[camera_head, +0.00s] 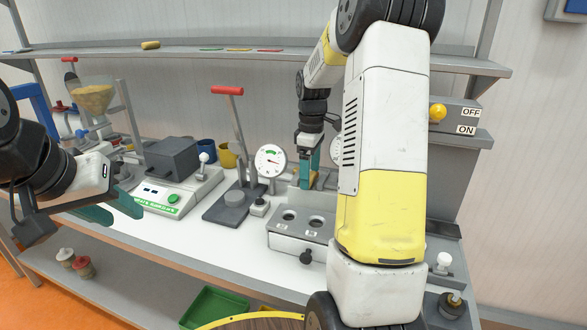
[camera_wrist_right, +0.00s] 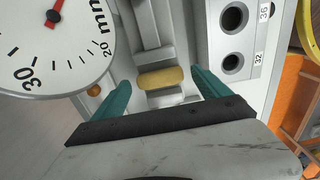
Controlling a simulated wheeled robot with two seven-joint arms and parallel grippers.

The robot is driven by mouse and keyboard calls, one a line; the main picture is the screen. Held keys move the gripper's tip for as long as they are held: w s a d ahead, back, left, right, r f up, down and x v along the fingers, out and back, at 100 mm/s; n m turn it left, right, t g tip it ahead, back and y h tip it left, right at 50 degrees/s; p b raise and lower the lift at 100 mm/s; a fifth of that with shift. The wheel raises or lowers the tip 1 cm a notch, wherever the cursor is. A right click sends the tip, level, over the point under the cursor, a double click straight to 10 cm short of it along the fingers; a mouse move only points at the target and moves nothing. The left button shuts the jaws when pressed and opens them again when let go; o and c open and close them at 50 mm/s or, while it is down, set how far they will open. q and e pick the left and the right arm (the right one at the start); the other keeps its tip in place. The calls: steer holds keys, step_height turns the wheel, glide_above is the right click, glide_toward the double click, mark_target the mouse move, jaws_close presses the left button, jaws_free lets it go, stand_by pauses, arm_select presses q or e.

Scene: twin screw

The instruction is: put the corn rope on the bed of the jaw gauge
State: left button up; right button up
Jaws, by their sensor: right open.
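A short yellow corn rope (camera_wrist_right: 161,78) lies crosswise on the narrow grey metal bed of the jaw gauge in the right wrist view. The gauge's dial (camera_wrist_right: 50,40), marked in mm, is at upper left there. My right gripper (camera_wrist_right: 162,80) is open, with one teal finger on each side of the rope and visible gaps to both. In the head view my right gripper (camera_head: 308,170) is over the back of the bench, and my arm hides most of the gauge. My left gripper (camera_head: 112,207) is open and empty at the bench's left front.
A block with labelled holes (camera_head: 300,225) stands in front of the right gripper. A lever press (camera_head: 235,195), a dial gauge (camera_head: 270,160) and a scale-like machine (camera_head: 172,185) stand to the left. Another yellow piece (camera_head: 150,45) lies on the upper shelf.

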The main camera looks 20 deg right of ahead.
step_height(320, 180, up, 11)
steer(key=s+a+r+m+t, duration=0.4)
steer(key=s+a, duration=0.3)
steer(key=s, duration=0.4)
steer(key=s+a+f+m+t+y, duration=0.1)
steer(key=s+a+m, duration=0.2)
steer(key=s, duration=0.3)
steer(key=s+a+f+m+t+y, duration=0.1)
steer(key=s+a+m, duration=0.2)
steer(key=s, duration=0.4)
